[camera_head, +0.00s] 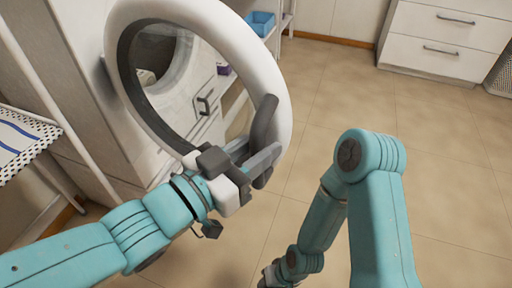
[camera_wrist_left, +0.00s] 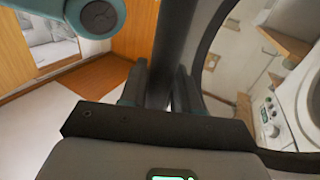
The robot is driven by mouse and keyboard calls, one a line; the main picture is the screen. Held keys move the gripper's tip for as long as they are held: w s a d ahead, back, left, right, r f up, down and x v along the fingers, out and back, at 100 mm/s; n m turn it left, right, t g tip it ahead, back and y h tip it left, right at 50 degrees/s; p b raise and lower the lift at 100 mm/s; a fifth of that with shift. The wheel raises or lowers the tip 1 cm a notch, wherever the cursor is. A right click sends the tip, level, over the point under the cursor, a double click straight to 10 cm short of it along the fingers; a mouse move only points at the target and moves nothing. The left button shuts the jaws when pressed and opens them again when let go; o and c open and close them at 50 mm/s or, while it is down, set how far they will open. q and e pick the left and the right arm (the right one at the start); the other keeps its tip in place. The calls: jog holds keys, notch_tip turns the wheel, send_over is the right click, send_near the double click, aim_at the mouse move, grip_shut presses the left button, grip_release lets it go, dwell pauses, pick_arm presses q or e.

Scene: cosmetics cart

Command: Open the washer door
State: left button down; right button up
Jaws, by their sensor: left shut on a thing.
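The washer door (camera_head: 276,68) is a round white ring with a dark inner rim and a clear window. It stands swung out from the washer front (camera_head: 84,40) at an angle.
A white drawer cabinet (camera_head: 440,38) stands at the back right. A blue bin (camera_head: 261,22) sits on a shelf behind the door. The tiled floor (camera_head: 440,130) is clear at the right.

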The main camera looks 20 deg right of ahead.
pick_arm(q)
jog(key=c, duration=1)
grip_release()
jog(key=shift+o, duration=0.2)
jog(key=v, duration=1.6)
jog(key=shift+a, duration=0.1)
